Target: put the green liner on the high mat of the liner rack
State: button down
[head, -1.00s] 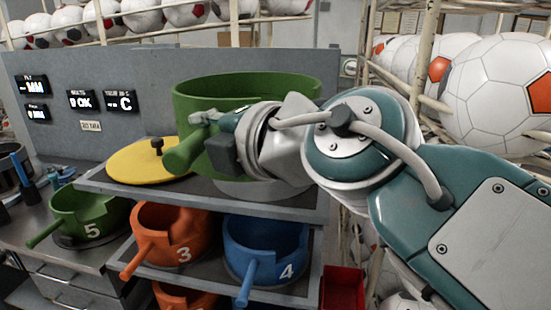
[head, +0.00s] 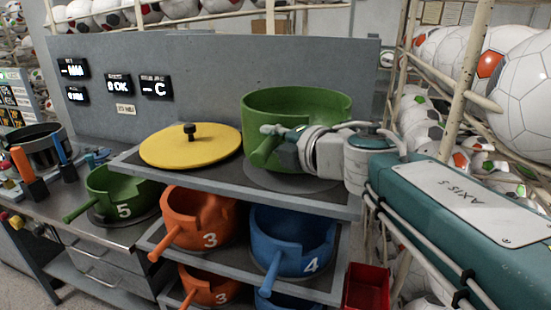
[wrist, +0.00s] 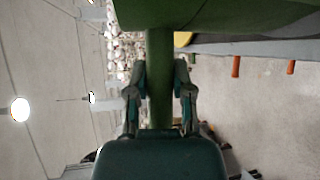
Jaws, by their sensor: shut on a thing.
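A large green liner (head: 318,112) sits over the round grey mat (head: 305,185) at the right of the rack's top shelf. Its base looks on the mat or barely above it; I cannot tell which. My gripper (head: 270,143) is shut on the liner's green handle, which points toward the front left. In the wrist view the handle (wrist: 160,95) runs between my two fingers (wrist: 160,80), and the liner's wall (wrist: 215,15) fills the top.
A yellow lid (head: 190,148) with a black knob lies left on the top shelf. Orange (head: 200,222) and blue (head: 290,245) liners fill lower shelves. Another green liner (head: 122,190), marked 5, stands on the left bench. A grey panel (head: 210,80) rises behind; a ball rack (head: 465,80) stands right.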

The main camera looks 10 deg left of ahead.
jog(key=shift+w+f, duration=0.25)
jog(key=f, duration=0.4)
jog(key=shift+w, duration=0.35)
jog(key=c, duration=0.5)
grip_release()
jog(key=v, duration=1.2)
